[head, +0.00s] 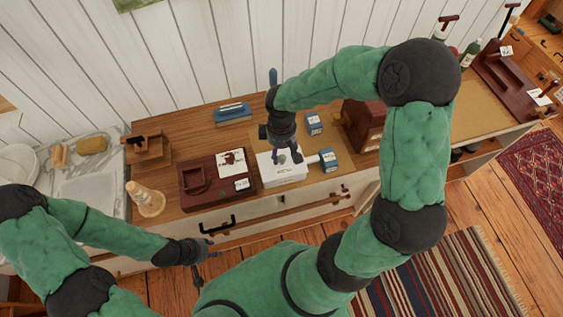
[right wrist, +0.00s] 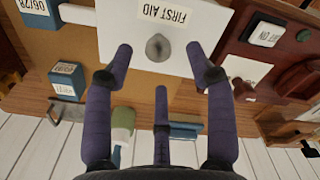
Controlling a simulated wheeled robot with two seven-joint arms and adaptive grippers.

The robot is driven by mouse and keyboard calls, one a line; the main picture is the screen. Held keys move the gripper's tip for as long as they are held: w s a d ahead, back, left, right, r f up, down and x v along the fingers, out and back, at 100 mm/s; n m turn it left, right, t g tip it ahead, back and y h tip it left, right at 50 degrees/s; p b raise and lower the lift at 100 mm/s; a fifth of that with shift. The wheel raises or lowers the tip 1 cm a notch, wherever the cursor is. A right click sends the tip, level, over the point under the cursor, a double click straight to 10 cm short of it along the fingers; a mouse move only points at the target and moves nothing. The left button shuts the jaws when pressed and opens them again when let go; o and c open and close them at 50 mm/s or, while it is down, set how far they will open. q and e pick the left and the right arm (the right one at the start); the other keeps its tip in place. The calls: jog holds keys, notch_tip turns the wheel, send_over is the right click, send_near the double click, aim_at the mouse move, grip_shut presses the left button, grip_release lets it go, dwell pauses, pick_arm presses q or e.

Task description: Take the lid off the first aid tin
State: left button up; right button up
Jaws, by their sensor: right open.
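The first aid tin (head: 283,175) is a white box on the wooden counter, near its front edge. Its white lid is on, and in the right wrist view the lid (right wrist: 125,32) carries a "FIRST AID" label and a grey round knob (right wrist: 158,47). My right gripper (head: 286,152) is directly above the lid, open, with its purple fingers spread either side of the knob in the right wrist view; I cannot tell whether they touch anything. My left gripper (head: 203,262) is empty in front of the counter, away from the tin, its fingers apart.
Small blue boxes (head: 328,160) (head: 313,123) stand right of the tin. A dark red wooden tray (head: 205,193) with a card and a small labelled block is on its left. A blue brush-like item (head: 233,113) lies behind. A brown wooden cabinet (head: 363,125) stands further right.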

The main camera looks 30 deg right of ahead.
aim_at(282, 158)
notch_tip(282, 158, down, 5)
jog(key=shift+d+f+b, duration=0.1)
jog(key=shift+b, duration=0.75)
grip_shut()
